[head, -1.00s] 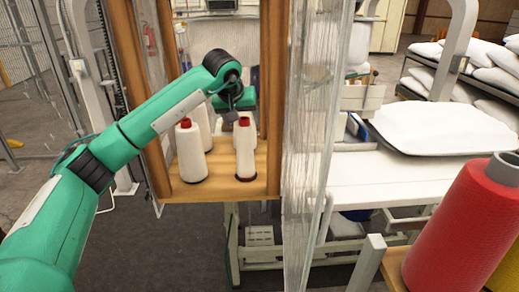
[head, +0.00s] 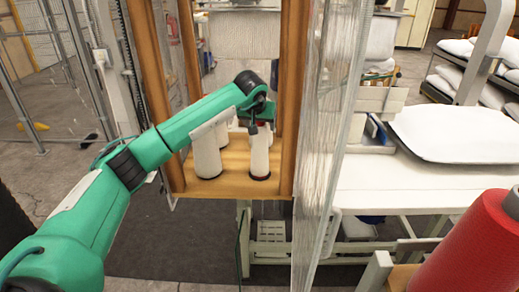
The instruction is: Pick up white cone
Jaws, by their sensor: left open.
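Several white cones stand upright on a wooden shelf (head: 232,184) inside an open wooden frame. The front left white cone (head: 207,155) has its top hidden behind my left arm. The front right white cone (head: 259,158) stands beside it. Another white cone (head: 224,142) shows partly behind them. My left gripper (head: 256,127) is over the top of the front right cone, with its jaws open. Whether the fingers lie around the cone's tip or just above it is hard to tell. My right gripper is not in view.
Wooden posts (head: 291,90) and a clear plastic curtain (head: 330,150) bound the shelf on the right. A white table (head: 390,187) holds a white pillow (head: 455,133). A large red cone (head: 470,245) stands at the lower right.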

